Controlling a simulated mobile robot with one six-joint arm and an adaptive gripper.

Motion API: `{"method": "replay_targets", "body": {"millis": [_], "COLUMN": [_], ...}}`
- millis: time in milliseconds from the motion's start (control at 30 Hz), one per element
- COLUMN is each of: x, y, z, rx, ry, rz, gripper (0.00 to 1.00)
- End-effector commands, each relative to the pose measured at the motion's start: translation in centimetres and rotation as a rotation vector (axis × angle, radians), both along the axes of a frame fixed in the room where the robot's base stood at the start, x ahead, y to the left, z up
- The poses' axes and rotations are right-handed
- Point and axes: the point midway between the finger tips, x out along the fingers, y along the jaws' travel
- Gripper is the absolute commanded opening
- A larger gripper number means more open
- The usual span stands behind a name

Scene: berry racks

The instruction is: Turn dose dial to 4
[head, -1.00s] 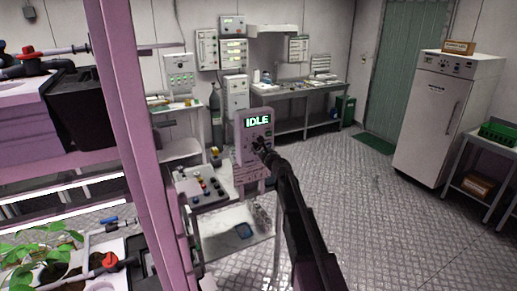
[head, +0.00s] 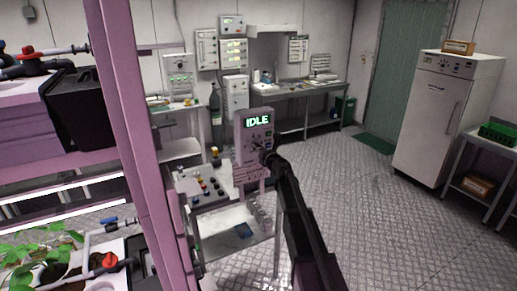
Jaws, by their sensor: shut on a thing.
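A pale upright control panel (head: 240,150) stands at the centre of the head view. My gripper (head: 262,152) is at the panel's front, below the screen, with my dark arm reaching up from the lower right. It is shut on a small part there, which I take to be the dose dial; the gripper covers most of it. The dial's marks and its pointer setting are too small and hidden to read.
A console with coloured buttons (head: 203,184) sits on a cart left of the panel. A pink rack post (head: 135,150) rises close on the left. A white cabinet (head: 440,115) stands at right. The patterned floor (head: 365,210) between is clear.

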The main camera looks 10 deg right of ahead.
Motion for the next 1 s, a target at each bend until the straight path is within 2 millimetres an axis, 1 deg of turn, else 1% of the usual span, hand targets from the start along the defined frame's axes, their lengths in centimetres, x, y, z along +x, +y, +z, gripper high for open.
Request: {"method": "replay_targets", "body": {"millis": [200,567,600,667,700,733,1000], "x": [0.22,0.19,0.19,0.18,0.16,0.15,0.05], "y": [-0.02,-0.02,-0.02,-0.02,-0.01,-0.01,-0.02], "z": [0.06,0.06,0.06,0.05,0.05,0.04,0.02], "rx": [0.048,0.054,0.053,0.053,0.052,0.052,0.049], "ry": [0.015,0.016,0.016,0.016,0.016,0.016,0.016], "rz": [-0.001,0.000,0.000,0.000,0.000,0.000,0.000], "gripper": [0.00,0.00,0.46,0.64,0.76,0.77,0.77]}}
